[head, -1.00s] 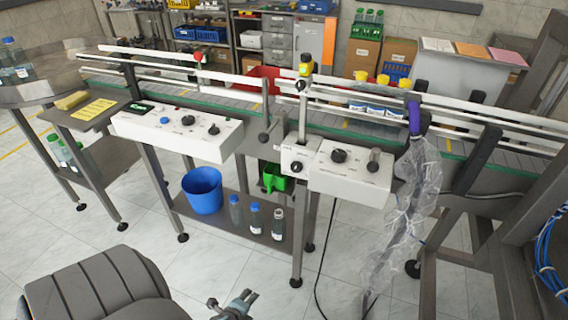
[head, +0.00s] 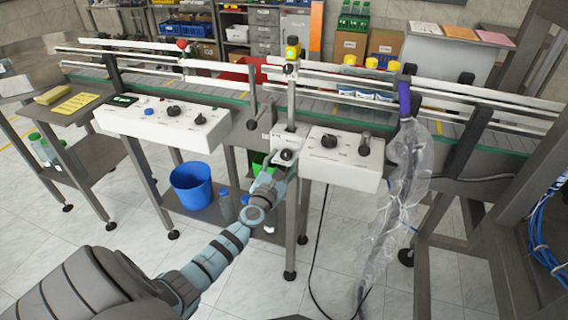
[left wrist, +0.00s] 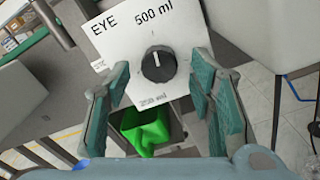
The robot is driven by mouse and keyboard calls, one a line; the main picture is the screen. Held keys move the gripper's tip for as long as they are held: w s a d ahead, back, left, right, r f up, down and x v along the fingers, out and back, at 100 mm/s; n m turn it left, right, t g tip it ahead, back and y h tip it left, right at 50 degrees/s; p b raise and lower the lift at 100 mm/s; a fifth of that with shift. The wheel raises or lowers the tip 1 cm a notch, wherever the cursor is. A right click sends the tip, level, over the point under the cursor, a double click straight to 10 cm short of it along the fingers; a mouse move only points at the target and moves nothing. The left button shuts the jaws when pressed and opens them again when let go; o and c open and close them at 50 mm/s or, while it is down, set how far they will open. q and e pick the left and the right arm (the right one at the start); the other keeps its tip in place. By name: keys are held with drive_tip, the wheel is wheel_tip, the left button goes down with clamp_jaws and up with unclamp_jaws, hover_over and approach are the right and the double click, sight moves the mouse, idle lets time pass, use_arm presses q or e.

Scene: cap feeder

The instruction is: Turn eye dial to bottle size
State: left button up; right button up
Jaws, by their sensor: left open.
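The eye dial (left wrist: 158,65) is a black round knob on a white plate (left wrist: 112,52) marked EYE, with 500 ml above the knob and 250 ml below. Its white pointer line points up, toward 500 ml. In the head view the eye box (head: 274,141) sits below the conveyor rail, partly hidden by my gripper. My left gripper (left wrist: 158,80) is open, its two green-padded fingers on either side of the dial and apart from it; it also shows in the head view (head: 277,170). The yellow-capped bottles (head: 370,63) stand on the conveyor; their size is not readable. My right gripper is out of view.
A white control box (head: 340,172) is right of the eye box and another (head: 155,123) is left. A green container (left wrist: 148,130) lies below the dial. A blue bucket (head: 191,187) stands on the lower shelf. Clear plastic sheeting (head: 405,180) hangs at right.

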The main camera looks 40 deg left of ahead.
use_arm(q)
drive_tip(key=shift+w+a, duration=0.2)
drive_tip(key=shift+w, duration=0.25)
drive_tip(key=c, duration=1.2)
drive_tip(key=shift+o, duration=0.2)
